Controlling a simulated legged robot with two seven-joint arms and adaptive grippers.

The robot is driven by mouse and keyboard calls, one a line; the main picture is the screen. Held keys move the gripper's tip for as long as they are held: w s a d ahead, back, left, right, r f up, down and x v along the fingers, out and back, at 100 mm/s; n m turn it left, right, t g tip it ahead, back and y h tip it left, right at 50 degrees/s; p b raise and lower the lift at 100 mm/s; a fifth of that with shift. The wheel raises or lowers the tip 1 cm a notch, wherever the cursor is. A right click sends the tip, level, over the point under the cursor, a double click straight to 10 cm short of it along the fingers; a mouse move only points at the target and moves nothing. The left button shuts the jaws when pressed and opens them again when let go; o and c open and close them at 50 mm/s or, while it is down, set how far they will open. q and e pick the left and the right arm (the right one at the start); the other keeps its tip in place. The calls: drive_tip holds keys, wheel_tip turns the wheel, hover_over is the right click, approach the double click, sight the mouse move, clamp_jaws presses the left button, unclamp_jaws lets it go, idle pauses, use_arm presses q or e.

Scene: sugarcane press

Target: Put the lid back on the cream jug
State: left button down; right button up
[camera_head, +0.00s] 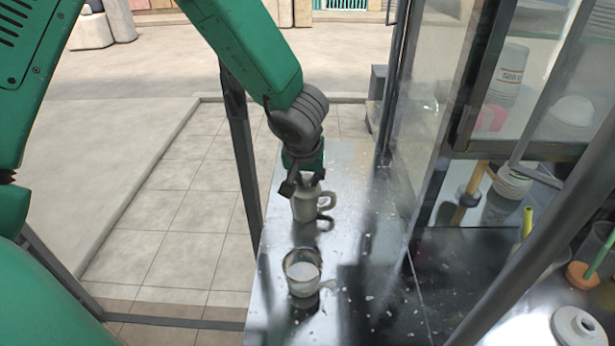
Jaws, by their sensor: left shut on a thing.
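A cream-coloured jug (304,208) with a handle on its right stands upright on the metal counter, near the counter's left edge. My left gripper (304,188) reaches down from above and is right at the jug's top. It is shut on what appears to be the lid, which the fingers and wrist mostly hide. I cannot tell whether the lid touches the jug's rim. My right gripper is not in view.
An open mug (302,272) with whitish contents stands on the counter (375,290) nearer to me. A glass panel (420,110) and dark posts rise on the right, with stacked cups (507,75) behind. A white round container (578,328) is at lower right.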

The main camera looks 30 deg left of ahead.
use_arm(q)
drive_tip(key=shift+p, duration=0.5)
drive_tip(key=shift+f, duration=0.1)
idle(0.3)
drive_tip(key=c, duration=0.9)
unclamp_jaws()
wheel_tip(320, 180, up, 3)
drive_tip(key=p, duration=0.3)
drive_tip(key=shift+f, duration=0.1)
drive_tip(key=shift+r+p, duration=0.8)
drive_tip(key=shift+r, duration=1.35)
